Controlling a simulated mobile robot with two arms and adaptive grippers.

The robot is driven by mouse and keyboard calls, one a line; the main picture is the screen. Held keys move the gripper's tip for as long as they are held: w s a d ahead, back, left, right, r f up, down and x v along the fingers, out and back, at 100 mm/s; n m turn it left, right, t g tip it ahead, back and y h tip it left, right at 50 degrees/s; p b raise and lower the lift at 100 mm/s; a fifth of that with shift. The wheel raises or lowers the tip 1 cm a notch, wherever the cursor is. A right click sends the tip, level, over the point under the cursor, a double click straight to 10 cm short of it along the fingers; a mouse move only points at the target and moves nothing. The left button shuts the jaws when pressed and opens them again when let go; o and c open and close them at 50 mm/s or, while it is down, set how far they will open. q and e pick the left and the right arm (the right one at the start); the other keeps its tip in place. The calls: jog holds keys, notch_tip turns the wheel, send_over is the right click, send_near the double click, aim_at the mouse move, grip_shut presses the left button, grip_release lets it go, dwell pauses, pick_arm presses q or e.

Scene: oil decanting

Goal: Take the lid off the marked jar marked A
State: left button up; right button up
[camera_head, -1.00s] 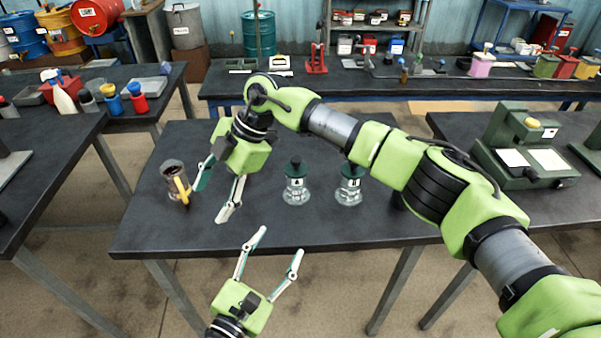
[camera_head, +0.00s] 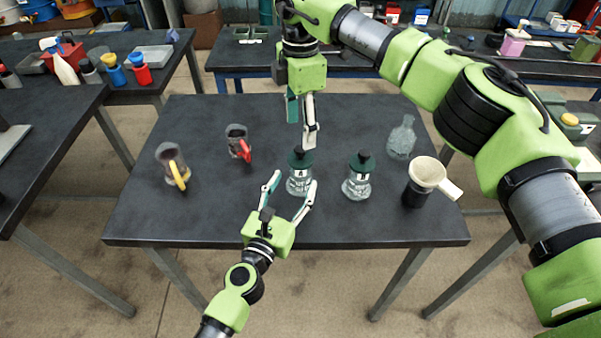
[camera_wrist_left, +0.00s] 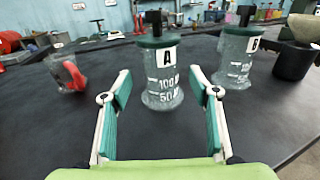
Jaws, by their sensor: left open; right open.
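The glass jar marked A (camera_head: 298,184) stands upright on the dark table, with its dark green lid (camera_head: 300,160) and black knob on top. It is in the middle of the left wrist view (camera_wrist_left: 161,92), its A label and volume marks facing that camera. My left gripper (camera_head: 291,184) is open and low at the near side of jar A, its fingertips spread to either side of it. I cannot tell whether they touch the glass. My right gripper (camera_head: 302,122) is open and points down, just above and behind the lid in the head view.
A similar lidded jar marked B (camera_head: 357,184) stands close to the right. Behind it is a clear bottle (camera_head: 402,138); further right, a cream funnel (camera_head: 428,172) sits on a dark cup. Mugs with yellow (camera_head: 178,175) and red (camera_head: 244,151) handles stand left. The table's front left is clear.

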aim_at(296, 179)
pick_arm(q)
jog(key=x, duration=0.4)
jog(key=shift+w, duration=0.15)
pick_arm(e)
jog(key=shift+s, duration=0.15)
pick_arm(q)
jog(key=shift+x, duration=0.85)
